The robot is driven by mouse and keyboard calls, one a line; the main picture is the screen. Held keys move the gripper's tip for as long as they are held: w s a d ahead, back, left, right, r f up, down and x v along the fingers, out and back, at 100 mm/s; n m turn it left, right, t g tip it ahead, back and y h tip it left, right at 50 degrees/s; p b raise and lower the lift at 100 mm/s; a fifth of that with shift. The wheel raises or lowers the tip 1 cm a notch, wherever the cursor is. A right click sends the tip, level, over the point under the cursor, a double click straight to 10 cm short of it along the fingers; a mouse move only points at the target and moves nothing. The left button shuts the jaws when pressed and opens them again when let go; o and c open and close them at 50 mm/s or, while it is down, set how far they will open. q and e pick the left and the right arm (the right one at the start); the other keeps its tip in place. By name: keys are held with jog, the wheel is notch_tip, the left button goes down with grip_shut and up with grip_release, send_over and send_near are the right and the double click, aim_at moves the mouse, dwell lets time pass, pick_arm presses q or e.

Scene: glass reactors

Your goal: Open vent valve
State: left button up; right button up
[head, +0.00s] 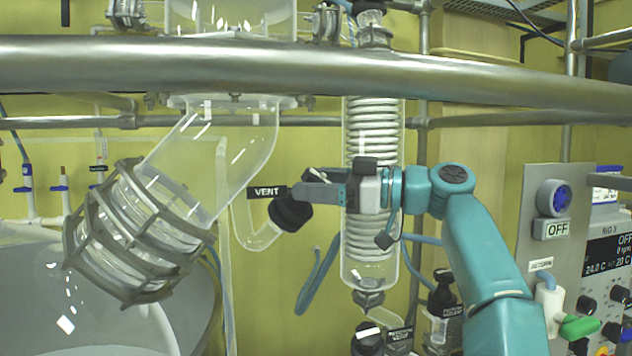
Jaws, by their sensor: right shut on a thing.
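The vent valve has a black knob (293,212) on a clear glass elbow (252,232), with a black "VENT" label (267,192) just left of and above it. My right gripper (308,190) reaches in from the right on a teal arm. Its fingers are shut on the black vent knob and hide part of its top. The valve's inner position cannot be seen. My left gripper is not in view.
A thick metal rail (300,65) crosses the view above my right gripper. A coiled glass condenser (372,260) stands directly behind the gripper. A large clamped glass joint (140,235) is at left. A control panel (560,240) stands at right.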

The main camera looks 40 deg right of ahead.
jog(key=o, duration=1)
jog(key=shift+c, duration=0.2)
jog(key=shift+s+d, duration=0.1)
jog(key=v, duration=0.7)
jog(key=shift+s, duration=0.2)
jog(key=shift+f, duration=0.1)
